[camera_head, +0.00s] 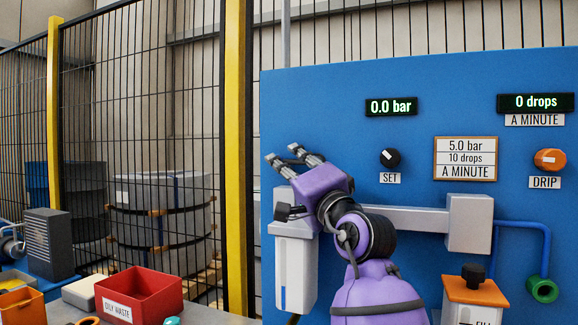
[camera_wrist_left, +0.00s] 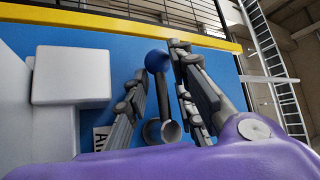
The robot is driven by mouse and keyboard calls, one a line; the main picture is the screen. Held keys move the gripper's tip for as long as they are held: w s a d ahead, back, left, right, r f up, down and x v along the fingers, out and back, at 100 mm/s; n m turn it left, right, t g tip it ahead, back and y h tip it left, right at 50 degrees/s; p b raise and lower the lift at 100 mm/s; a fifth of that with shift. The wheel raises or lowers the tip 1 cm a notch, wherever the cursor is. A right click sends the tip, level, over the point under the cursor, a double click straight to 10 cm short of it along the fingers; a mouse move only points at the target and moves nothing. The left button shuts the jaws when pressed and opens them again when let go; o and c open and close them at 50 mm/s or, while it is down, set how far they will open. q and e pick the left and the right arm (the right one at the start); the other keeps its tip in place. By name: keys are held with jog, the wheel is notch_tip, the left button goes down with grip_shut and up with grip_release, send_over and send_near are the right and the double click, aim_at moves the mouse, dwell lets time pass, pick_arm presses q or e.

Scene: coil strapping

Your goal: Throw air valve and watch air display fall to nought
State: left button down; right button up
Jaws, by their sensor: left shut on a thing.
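The air valve's lever (camera_wrist_left: 157,62) shows in the left wrist view, with a blue ball knob and a grey stem. A label, partly hidden and starting with "A", sits beside its pivot. My left gripper (camera_head: 284,154) is at the left part of the panel, its fingers pointing up and left. In the wrist view its fingers lie on both sides of the lever, shut on it. In the head view my gripper and wrist hide the valve. My right gripper is not in view.
A grey pipe and block (camera_head: 469,223) run right of my wrist. The panel also carries a SET knob (camera_head: 390,158), an orange DRIP knob (camera_head: 549,160), and a drops display (camera_head: 536,102) reading 0. A mesh fence (camera_head: 150,110) stands left. A red waste bin (camera_head: 139,292) is below.

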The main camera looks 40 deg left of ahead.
pick_arm(q)
jog(key=c, duration=1.7)
grip_release()
jog(key=v, duration=1.2)
jog(key=shift+r, duration=0.1)
